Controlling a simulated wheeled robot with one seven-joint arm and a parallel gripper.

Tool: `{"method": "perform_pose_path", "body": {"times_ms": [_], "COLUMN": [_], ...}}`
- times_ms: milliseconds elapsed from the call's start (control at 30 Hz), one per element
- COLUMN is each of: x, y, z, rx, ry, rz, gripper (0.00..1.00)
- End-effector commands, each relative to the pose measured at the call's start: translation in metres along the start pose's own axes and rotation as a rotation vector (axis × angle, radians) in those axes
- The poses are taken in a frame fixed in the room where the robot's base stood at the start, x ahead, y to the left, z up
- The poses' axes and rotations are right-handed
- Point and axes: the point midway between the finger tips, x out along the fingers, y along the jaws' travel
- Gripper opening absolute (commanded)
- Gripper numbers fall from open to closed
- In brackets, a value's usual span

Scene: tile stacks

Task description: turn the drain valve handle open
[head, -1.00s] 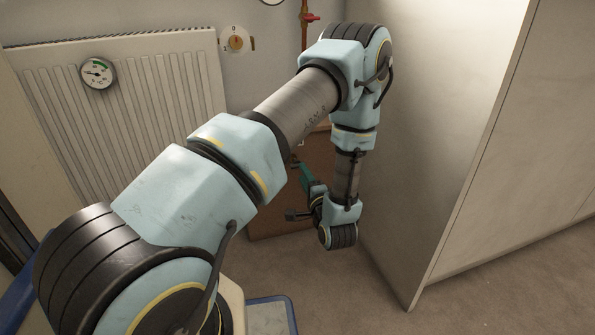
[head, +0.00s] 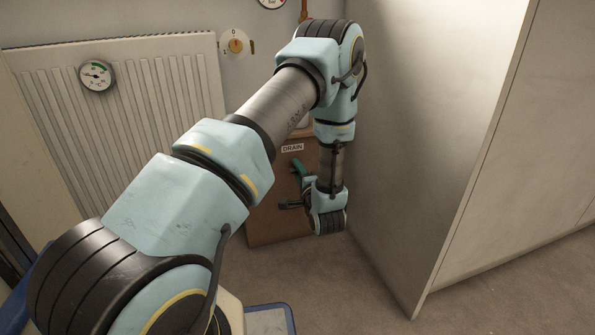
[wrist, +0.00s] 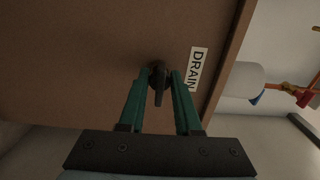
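The drain valve handle (wrist: 158,88) is a dark lever on a round hub, on the face of a brown box (wrist: 75,65) with a white DRAIN label (wrist: 197,68). In the wrist view the lever points down the picture. My gripper (wrist: 161,73) is open, with one teal finger on each side of the hub and lever. Gaps show beside the narrow lever; whether a fingertip touches the hub I cannot tell. In the head view the brown box (head: 262,215) and DRAIN label (head: 292,148) show behind my arm, with a teal finger (head: 298,167) below the label; the handle cannot be made out.
A white radiator (head: 150,110) with a round gauge (head: 96,75) is on the left wall, with a dial (head: 236,42) beside it. A tall pale cabinet (head: 430,130) stands close to the right of my arm. The wrist view shows red-handled pipework (wrist: 305,97).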

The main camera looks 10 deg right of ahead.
Motion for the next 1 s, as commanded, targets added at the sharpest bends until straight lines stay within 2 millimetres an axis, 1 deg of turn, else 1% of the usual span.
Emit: {"method": "perform_pose_path", "body": {"times_ms": [33,100,133,567,767,1000], "x": [-0.0001,-0.0002,-0.0002,-0.0004,-0.0005,-0.0008], "y": [-0.0003,-0.0003,-0.0003,-0.001,-0.0022,-0.0025], "z": [0.0,0.0,0.0,0.0,-0.0002,-0.0002], "rx": [0.0,0.0,0.0,-0.021,-0.104,-0.295], "ry": [0.0,0.0,0.0,0.0,0.0,0.001], "rz": [-0.001,-0.001,-0.001,-0.001,-0.001,0.001], "gripper": [0.09,0.01,0.0,0.0,0.0,0.0]}}
